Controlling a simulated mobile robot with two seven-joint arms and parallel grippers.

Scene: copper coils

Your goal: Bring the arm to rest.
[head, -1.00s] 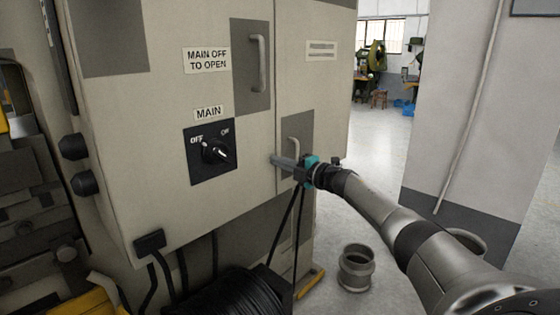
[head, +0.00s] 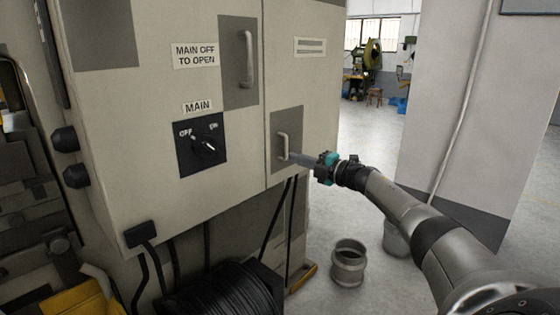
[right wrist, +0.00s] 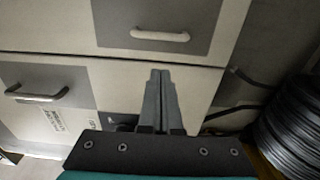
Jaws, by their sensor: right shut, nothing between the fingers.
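My right gripper (head: 300,157) is shut and empty in front of the grey cabinet's right side. In the head view it overlaps the lower handle (head: 283,147); whether it touches cannot be told there. In the right wrist view its closed fingers (right wrist: 160,80) point at the cabinet front, just short of that handle (right wrist: 160,36) in the picture. My right arm (head: 400,205) reaches in from the lower right. My left gripper is not in view.
The cabinet (head: 150,100) has a black main switch (head: 202,145) and an upper handle (head: 246,58). A black cable coil (head: 220,290) sits below it. A grey pipe piece (head: 348,263) stands on the floor. A pillar (head: 455,100) rises behind the arm.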

